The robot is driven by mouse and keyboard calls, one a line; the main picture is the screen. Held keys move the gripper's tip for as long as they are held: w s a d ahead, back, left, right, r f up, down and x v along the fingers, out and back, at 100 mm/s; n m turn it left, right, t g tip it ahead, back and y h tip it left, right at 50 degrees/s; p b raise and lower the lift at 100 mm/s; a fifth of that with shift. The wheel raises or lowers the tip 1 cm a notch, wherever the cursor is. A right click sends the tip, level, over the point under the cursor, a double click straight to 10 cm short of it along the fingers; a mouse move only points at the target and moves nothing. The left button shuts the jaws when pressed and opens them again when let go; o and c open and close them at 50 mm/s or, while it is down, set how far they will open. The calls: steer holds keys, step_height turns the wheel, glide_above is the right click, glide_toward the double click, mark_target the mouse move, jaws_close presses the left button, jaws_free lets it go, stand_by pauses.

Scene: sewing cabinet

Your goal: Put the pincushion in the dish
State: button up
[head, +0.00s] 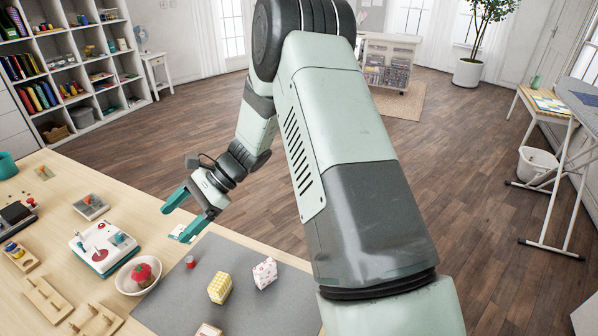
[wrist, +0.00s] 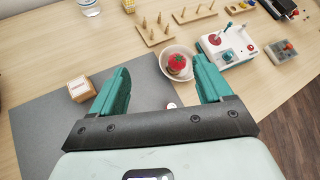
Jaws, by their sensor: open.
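The pincushion (head: 141,272) is a red tomato shape with a green top. It sits inside the round white dish (head: 122,284), within its rim. In the wrist view the pincushion (wrist: 177,62) also shows inside the dish (wrist: 166,52), with a brownish patch on its near side. My gripper (head: 176,222) is open and empty, held above the table's edge, behind and to the right of the dish in the head view. In the wrist view my gripper's fingers (wrist: 160,72) are spread wide, apart from the pincushion and dish.
A grey mat (head: 175,308) holds a yellow patterned block (head: 220,288), a white patterned block (head: 265,273) and a small red spool (head: 190,262). Wooden peg racks (head: 47,298) lie at the left.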

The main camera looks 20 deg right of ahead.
steer(key=s+d+r+n+t+h, duration=0.2)
steer(key=s+d+r+n+h, duration=0.3)
steer(key=r, duration=0.4)
steer(key=s+d+r+n+t+h, duration=0.1)
steer(key=s+d+r+n+h, duration=0.2)
steer(key=s+r, duration=0.55)
steer(key=s+d+r+n+t+h, duration=0.3)
steer(key=s+d+r, duration=0.4)
steer(key=s+d, duration=0.3)
steer(key=s+n+t, duration=0.1)
steer(key=s+t, duration=0.1)
steer(key=shift+s+d+r, duration=0.3)
steer(key=shift+r, duration=0.1)
